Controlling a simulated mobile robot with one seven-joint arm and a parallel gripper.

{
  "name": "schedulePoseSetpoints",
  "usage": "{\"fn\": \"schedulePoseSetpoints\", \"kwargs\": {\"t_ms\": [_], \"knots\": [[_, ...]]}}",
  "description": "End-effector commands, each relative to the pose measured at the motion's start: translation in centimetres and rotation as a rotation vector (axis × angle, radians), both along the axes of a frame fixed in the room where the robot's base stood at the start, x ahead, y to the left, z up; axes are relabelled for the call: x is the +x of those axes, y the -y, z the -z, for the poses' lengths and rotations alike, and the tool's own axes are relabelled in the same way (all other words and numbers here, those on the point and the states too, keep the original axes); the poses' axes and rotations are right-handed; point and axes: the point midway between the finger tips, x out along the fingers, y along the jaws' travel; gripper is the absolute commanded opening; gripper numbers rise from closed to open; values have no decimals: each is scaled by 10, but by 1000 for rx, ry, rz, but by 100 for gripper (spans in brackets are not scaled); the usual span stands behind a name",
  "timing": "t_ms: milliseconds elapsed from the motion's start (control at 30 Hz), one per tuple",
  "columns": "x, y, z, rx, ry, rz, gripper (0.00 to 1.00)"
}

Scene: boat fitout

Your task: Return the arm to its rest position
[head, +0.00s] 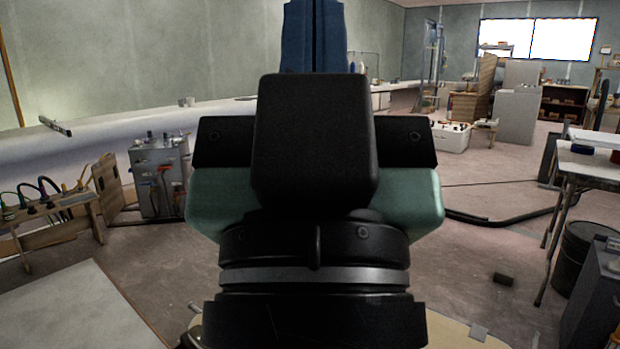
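My gripper (315,140) fills the middle of the head view, close to the camera and seen from its black wrist side. A black block and a wide dark bar with screws stand in front of a teal body (425,205) that shows on both sides. A dark blue upright shape (314,35) rises above the black block; I cannot tell whether it belongs to my gripper or stands beyond it. The fingertips are not clearly visible, so I cannot tell whether they are open or hold anything.
A long white bench (90,150) runs along the left wall. A grey unit with valves (160,175) and a wooden rack (50,215) stand at left. A dark hose (500,220) lies on open floor.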

Motion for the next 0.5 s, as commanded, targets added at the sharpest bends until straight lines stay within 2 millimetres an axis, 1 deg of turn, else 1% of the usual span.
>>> {"fn": "schedulePoseSetpoints", "kwargs": {"t_ms": [33, 167, 500], "knots": [[1, -1, -26, 1, -2, -4, 0], [1, -1, -59, 1, -2, -6, 0], [2, -2, -161, 2, -3, -11, 0]]}}
